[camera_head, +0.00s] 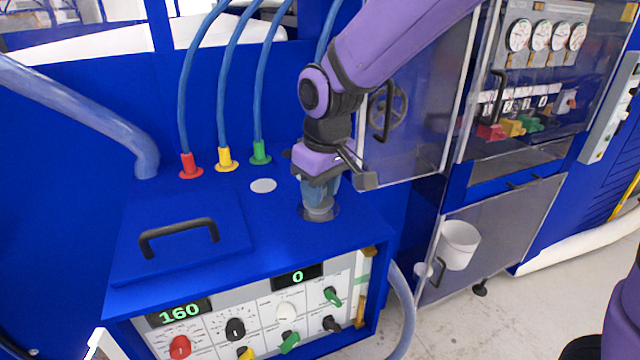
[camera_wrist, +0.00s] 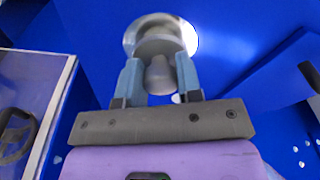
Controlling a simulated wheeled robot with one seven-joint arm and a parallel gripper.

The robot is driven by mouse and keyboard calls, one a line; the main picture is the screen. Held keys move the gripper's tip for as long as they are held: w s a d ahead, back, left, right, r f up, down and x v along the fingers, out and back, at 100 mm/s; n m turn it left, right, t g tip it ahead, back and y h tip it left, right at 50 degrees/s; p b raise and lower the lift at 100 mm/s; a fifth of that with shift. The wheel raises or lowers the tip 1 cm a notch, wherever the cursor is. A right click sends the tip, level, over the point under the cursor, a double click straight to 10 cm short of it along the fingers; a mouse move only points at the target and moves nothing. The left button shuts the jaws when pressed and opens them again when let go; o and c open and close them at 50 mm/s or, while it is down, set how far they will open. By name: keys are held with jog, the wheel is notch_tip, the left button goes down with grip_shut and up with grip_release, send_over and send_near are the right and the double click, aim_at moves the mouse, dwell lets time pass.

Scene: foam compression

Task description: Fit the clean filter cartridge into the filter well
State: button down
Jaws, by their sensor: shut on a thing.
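My gripper (camera_head: 322,188) points down over the blue cabinet top, with its blue-grey fingers at the filter well (camera_head: 306,214), a round opening with a metal rim. In the wrist view my gripper (camera_wrist: 160,80) is shut on the grey knob of the filter cartridge (camera_wrist: 160,73). The wider grey body of the cartridge shows just beyond the fingertips, within the bright ring of the well (camera_wrist: 190,38). In the head view the grey cartridge (camera_head: 319,208) sits at the well, partly hidden by the fingers. I cannot tell how deep it is.
A blue lid with a black handle (camera_head: 180,236) lies left on the cabinet top. A pale round disc (camera_head: 263,185) and red, yellow and green hose fittings (camera_head: 226,160) are behind. A clear door (camera_head: 415,120) stands right of my gripper.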

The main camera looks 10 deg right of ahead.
aim_at(326, 204)
jog(key=shift+f, duration=0.55)
jog(key=c, duration=0.7)
grip_release()
jog(key=shift+r, duration=0.1)
jog(key=r, duration=0.7)
jog(key=s+r, duration=0.1)
jog(key=r, duration=0.2)
jog(key=shift+d+r, duration=0.25)
jog(key=shift+d, duration=0.15)
jog(key=s+d+r+m+t, duration=0.1)
jog(key=s+d+r+m, duration=0.15)
jog(key=d, duration=0.45)
jog(key=s+d+r+m+t, duration=0.1)
jog(key=s+d+r, duration=0.15)
jog(key=d, duration=0.35)
jog(key=s+d+m, duration=0.1)
jog(key=s+d, duration=0.2)
jog(key=s, duration=0.1)
jog(key=s+d+f+m+t, duration=0.1)
jog(key=s+d+m, duration=0.1)
jog(key=s+d, duration=0.2)
jog(key=s+d+m+t, duration=0.1)
jog(key=s+d, duration=0.2)
jog(key=s, duration=0.1)
jog(key=shift+s+d+f+h, duration=0.15)
jog(key=shift+d+f+h, duration=0.1)
jog(key=shift+f+h, duration=0.15)
